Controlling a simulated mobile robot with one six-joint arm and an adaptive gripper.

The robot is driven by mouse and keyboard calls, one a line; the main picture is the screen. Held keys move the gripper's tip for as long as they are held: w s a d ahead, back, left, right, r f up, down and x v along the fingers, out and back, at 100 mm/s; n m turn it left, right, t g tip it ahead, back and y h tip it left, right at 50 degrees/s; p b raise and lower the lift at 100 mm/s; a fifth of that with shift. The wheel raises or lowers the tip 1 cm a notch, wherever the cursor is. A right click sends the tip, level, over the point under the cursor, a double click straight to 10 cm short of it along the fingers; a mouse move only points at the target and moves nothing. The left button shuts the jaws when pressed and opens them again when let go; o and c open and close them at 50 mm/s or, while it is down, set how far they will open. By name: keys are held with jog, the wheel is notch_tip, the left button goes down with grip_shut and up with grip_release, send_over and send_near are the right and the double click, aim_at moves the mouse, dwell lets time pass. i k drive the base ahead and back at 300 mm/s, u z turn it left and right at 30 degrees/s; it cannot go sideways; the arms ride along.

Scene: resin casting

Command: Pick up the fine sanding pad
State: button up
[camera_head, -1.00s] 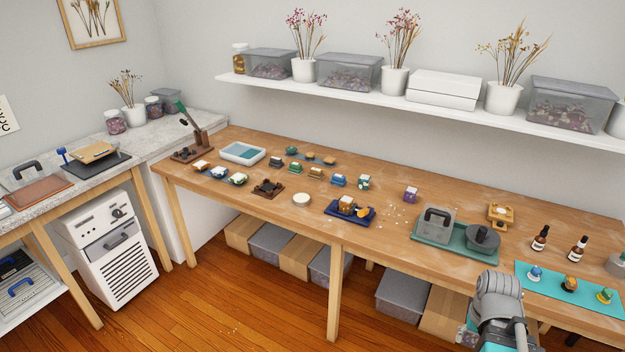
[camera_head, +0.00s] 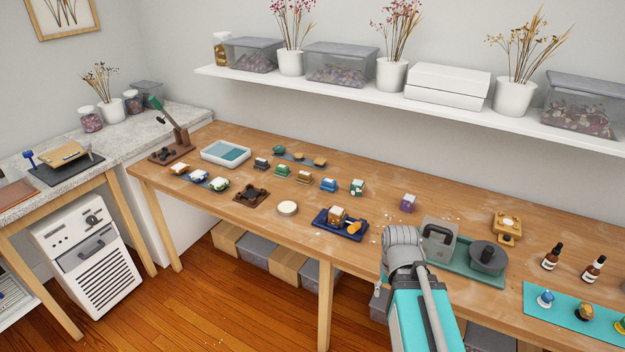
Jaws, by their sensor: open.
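More small pieces (camera_head: 198,177) sit on a mat at the left.
A navy tray (camera_head: 325,224) holding pieces, a round pale disc (camera_head: 287,208) and a brown tray (camera_head: 251,197) lie near the front edge. A green tray (camera_head: 458,267) with a grey box and lidded pot is beside my arm. Bottles (camera_head: 551,257) stand farther right. A shelf (camera_head: 450,112) overhangs the back.

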aim_at(328, 185)
jog(key=u, duration=0.05)
jog(key=i, duration=1.05)
jog(key=z, duration=0.25)
